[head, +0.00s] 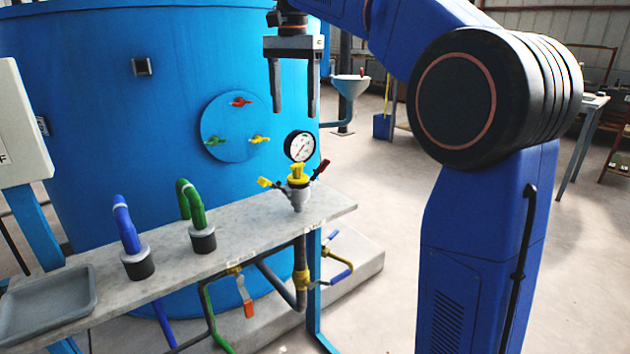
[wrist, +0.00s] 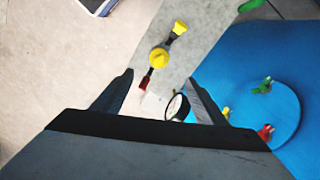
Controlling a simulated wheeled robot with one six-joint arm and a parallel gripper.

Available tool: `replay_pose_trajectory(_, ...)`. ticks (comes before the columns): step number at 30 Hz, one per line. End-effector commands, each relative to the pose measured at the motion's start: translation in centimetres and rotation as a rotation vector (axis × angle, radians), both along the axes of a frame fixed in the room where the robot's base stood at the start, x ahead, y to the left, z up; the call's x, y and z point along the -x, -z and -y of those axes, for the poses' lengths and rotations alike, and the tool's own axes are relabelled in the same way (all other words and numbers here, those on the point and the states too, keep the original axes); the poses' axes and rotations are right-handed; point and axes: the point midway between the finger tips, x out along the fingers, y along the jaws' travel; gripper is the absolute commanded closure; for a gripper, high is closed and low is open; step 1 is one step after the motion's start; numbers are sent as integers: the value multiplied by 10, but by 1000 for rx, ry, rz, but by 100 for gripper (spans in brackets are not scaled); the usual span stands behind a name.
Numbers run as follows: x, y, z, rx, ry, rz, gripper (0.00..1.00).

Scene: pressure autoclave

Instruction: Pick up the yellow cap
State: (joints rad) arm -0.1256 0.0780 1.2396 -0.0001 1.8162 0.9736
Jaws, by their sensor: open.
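The yellow cap (head: 298,173) sits on top of a grey fitting (head: 298,195) near the right end of the grey bench. In the wrist view the yellow cap (wrist: 159,58) shows from above, beyond the fingertips. My gripper (head: 294,114) is open and empty, with its fingers pointing down. In the head view it hangs above the cap's height, in front of the blue tank. In the wrist view my gripper (wrist: 158,85) has its two fingers wide apart, with clear space between them.
A yellow-handled lever (head: 266,183) and a red-handled lever (head: 320,169) flank the cap. A pressure gauge (head: 300,146) stands close behind it. Blue (head: 126,225) and green (head: 190,202) hoses and a grey tray (head: 47,304) occupy the bench (head: 250,234). The blue tank (head: 90,120) rises behind.

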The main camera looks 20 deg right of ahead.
Motion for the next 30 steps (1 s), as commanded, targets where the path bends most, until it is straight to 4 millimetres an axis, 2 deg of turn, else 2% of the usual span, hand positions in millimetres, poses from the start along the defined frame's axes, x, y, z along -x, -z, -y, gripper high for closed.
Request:
replay_pose_trajectory(5, -6, 3, -2, 1, 17, -9, 34)
replay_pose_trajectory(8, -5, 16, -2, 1, 18, -11, 34)
replay_pose_trajectory(21, -5, 93, -2, 1, 17, -9, 34)
replay_pose_trajectory(25, -5, 110, -2, 1, 17, -9, 34)
replay_pose_trajectory(30, -5, 120, -2, 2, 16, -8, 34)
